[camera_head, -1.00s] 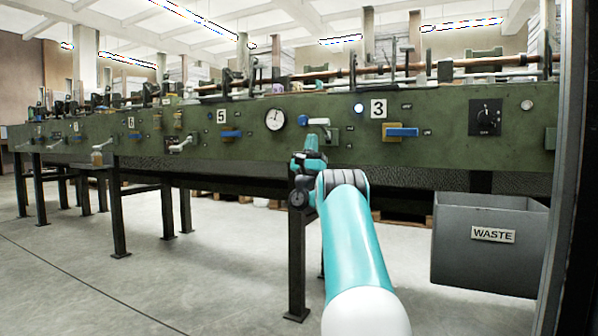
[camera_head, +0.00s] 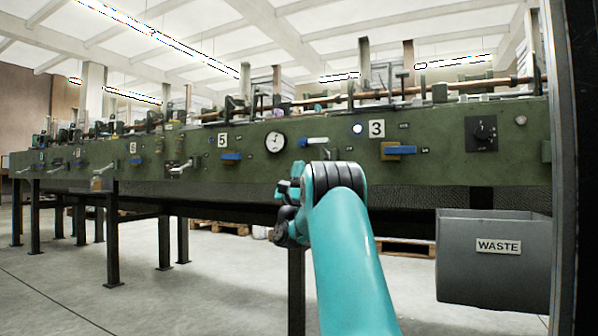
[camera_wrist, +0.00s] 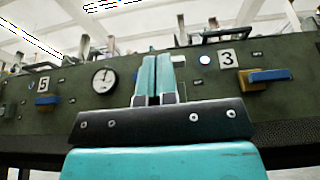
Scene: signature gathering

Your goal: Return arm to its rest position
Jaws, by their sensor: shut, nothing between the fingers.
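My arm (camera_head: 343,255) is teal and reaches up from the bottom of the head view toward the long green machine (camera_head: 446,138). My gripper (camera_wrist: 157,79) shows in the wrist view with its two teal fingers side by side, shut and empty. It points at the machine's front panel, between the dial gauge and the number 3 plate. In the head view the gripper is mostly hidden behind my arm links. I cannot tell its exact distance to the panel.
The panel carries a dial gauge (camera_head: 275,142), a white-handled lever (camera_head: 314,141), blue handles (camera_head: 398,150) and a black rotary switch (camera_head: 481,133). A grey waste bin (camera_head: 461,277) is at the right. A dark post (camera_head: 572,170) stands at the right edge. Open floor (camera_head: 200,285) lies left.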

